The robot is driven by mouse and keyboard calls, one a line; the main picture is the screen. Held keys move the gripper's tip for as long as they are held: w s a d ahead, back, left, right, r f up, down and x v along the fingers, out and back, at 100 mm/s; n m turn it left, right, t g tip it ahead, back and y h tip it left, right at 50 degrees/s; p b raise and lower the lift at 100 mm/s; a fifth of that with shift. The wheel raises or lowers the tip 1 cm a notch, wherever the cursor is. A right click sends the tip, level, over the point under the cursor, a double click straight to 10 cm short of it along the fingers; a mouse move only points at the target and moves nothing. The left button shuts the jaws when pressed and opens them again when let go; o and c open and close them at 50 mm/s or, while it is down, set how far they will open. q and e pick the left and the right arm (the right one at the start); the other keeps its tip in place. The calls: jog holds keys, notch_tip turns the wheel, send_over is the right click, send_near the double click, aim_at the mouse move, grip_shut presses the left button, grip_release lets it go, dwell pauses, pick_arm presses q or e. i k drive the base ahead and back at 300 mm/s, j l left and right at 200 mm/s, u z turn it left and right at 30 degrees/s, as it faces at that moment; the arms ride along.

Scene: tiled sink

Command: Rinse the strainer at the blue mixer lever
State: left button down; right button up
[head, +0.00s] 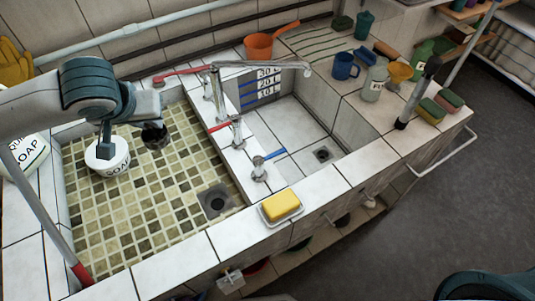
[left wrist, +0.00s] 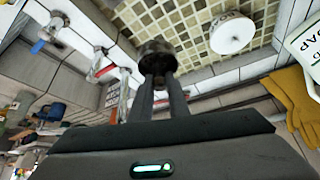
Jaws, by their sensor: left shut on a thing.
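The dark, round, cup-like thing (head: 155,137), which looks like the strainer, hangs over the left, mosaic-tiled basin. My left gripper (head: 152,119) is shut on it from above. In the left wrist view the strainer (left wrist: 157,54) sits at the tips of the two fingers (left wrist: 163,78); its inside is hidden. The blue mixer lever (head: 269,156) is on the low tap on the divider between the basins, right of and nearer than my left gripper. It also shows at the upper left of the left wrist view (left wrist: 39,46). My right gripper is out of view.
A white soap tub (head: 107,158) stands left of the strainer. Two taps with red levers (head: 184,76) (head: 225,126) and a long spout (head: 265,64) rise from the divider. A yellow sponge (head: 281,205) lies on the front ledge. The right basin (head: 290,125) is clear.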

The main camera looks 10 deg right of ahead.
aim_at(259, 160)
jog(key=l+u, duration=0.15)
jog(key=l, duration=0.4)
jog(key=k+l+u, duration=0.1)
jog(key=l, duration=0.4)
jog(key=k+l+u, duration=0.15)
jog(key=l, duration=0.4)
